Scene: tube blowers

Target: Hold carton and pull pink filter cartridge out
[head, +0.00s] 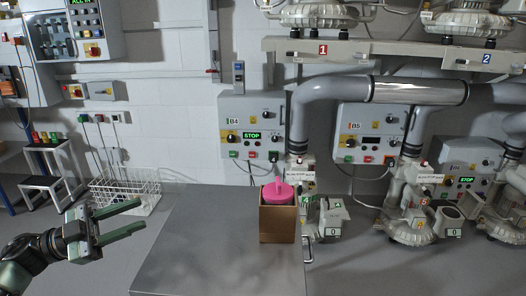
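A brown open-topped carton (277,222) stands upright near the right edge of the grey metal table. The pink filter cartridge (276,194) sits in it, with its round top and upright handle showing above the rim. Its lower part is hidden inside the carton. My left gripper (137,216) is open and empty at the left, beside the table's left side and well apart from the carton. Its two green fingers point right. My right gripper is not in view.
The grey table (215,235) is bare left of the carton. A white wire basket (125,190) stands behind its left side. Blower machines (330,215) and pipes stand close right of the carton. A wall control box (252,125) hangs behind it. A small step stool (45,175) is far left.

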